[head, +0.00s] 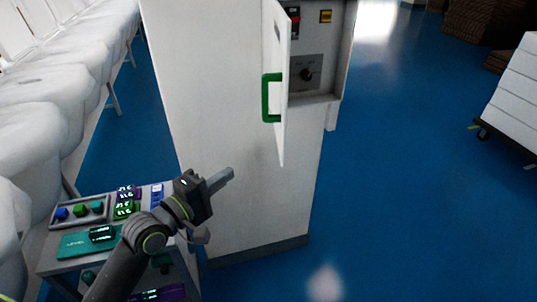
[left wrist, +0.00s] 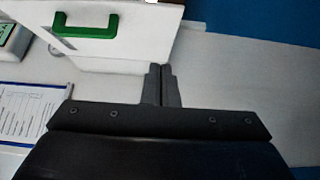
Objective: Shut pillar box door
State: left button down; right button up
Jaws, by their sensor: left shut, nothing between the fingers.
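The white pillar box (head: 215,120) stands in the middle of the head view. Its door (head: 282,50) stands open, seen nearly edge-on, with a green handle (head: 267,97) on its face. Behind the door, the box's recess shows a red switch and a dark knob (head: 307,74). My left gripper (head: 228,175) is shut and empty, in front of the pillar and below the door. In the left wrist view the fingers (left wrist: 161,84) are together, with the door (left wrist: 150,35) and its green handle (left wrist: 84,27) beyond them to the left. My right gripper is in neither view.
A small cart (head: 50,267) with a button box, a teal case and several small devices stands left of the pillar. White toilets (head: 45,110) line the left side. White boxes on a wheeled trolley (head: 515,105) stand at right. The blue floor (head: 410,180) between is clear.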

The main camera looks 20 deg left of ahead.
pick_arm(q)
jog(key=p, duration=0.2)
send_near(280, 148)
jog(key=w+a, duration=0.1)
jog(key=w, duration=0.4)
jog(key=d, duration=0.2)
jog(key=shift+w+d, duration=0.2)
jog(key=shift+d, duration=0.15)
jog(key=shift+w+d+f, duration=0.1)
jog(key=shift+w+d, duration=0.05)
jog(key=shift+d, duration=0.05)
